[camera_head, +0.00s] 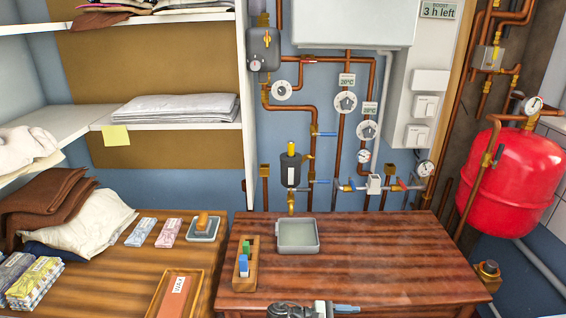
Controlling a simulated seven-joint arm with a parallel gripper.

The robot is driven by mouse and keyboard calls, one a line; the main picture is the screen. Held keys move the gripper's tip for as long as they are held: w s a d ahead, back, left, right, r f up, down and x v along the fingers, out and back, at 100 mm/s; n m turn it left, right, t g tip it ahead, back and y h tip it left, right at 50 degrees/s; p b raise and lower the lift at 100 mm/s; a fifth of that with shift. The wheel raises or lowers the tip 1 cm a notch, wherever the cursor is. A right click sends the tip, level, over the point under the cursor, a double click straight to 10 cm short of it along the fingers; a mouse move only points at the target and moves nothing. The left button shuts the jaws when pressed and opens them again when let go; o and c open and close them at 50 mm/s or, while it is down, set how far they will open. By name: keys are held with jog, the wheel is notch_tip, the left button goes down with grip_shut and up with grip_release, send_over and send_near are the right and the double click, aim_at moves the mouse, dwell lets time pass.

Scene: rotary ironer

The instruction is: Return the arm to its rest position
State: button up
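A dark grey part of my arm, seemingly the gripper end (308,309), shows at the bottom edge of the view, in front of the reddish wooden table (400,260). It is cut off by the frame. A small blue-grey piece sticks out to its right. I cannot make out the fingertips or whether anything is between them.
On the table are a grey square tray (297,236) and a wooden holder (247,266) with coloured pegs. A left counter holds a wooden tray (168,296), a stamp (203,228) and folded cloths (90,222). Pipes and a red tank (515,180) stand behind and right.

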jog(key=s+d+f+m+g+y, duration=0.25)
jog(key=s+f, duration=0.35)
jog(key=f, duration=0.4)
jog(key=s+d+f+m+g+y, duration=0.15)
jog(key=s+d+f, duration=0.35)
jog(key=f, duration=0.5)
jog(key=s+a+f+m+g+y, duration=0.1)
jog(key=s+a+f+m+y, duration=0.3)
jog(key=s+f+m+y, duration=0.1)
jog(key=s+a+f+m+g+y, duration=0.2)
jog(key=s+a+f+m+y, duration=0.3)
jog(key=s+f+y, duration=0.2)
jog(key=shift+s+f+m+y, duration=0.3)
jog(key=shift+s+f+m, duration=0.15)
jog(key=shift+f, duration=0.7)
